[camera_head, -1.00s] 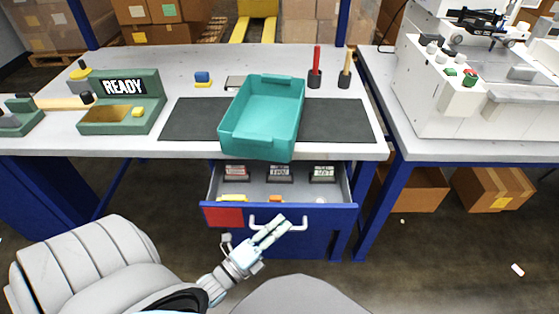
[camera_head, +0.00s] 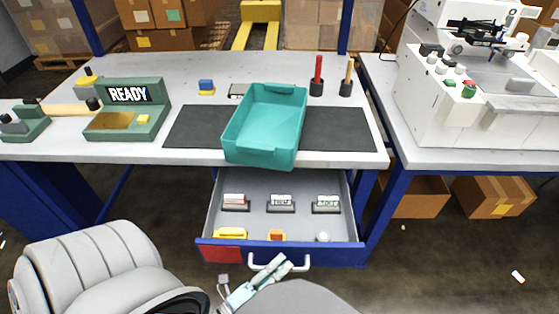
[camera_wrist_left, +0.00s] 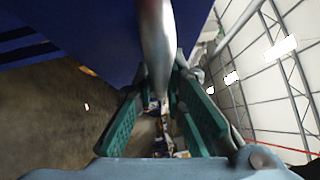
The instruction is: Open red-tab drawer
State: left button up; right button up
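The red-tab drawer (camera_head: 335,254) under the table is pulled far out in the head view, its inside showing. The red tab (camera_head: 222,254) is on the left of its blue front. A pale bar handle (camera_head: 302,262) sits on the front. My left gripper (camera_head: 283,264) is at this handle. In the left wrist view, the handle (camera_wrist_left: 157,45) passes between the teal fingers of my left gripper (camera_wrist_left: 163,85), which are closed around it. The exact finger contact is partly hidden. My right gripper is not in view.
The drawer holds several label blocks, a yellow piece (camera_head: 230,233) and an orange piece (camera_head: 276,235). A teal bin (camera_head: 264,125) stands on the dark mat (camera_head: 190,130) above.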

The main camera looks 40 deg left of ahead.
pick_arm(q)
jog(key=o, duration=0.4)
jog(key=s+a+f, duration=0.1)
jog(key=s, duration=1)
jog(key=shift+s+a+f, duration=0.3)
jog(key=shift+s+a, duration=0.1)
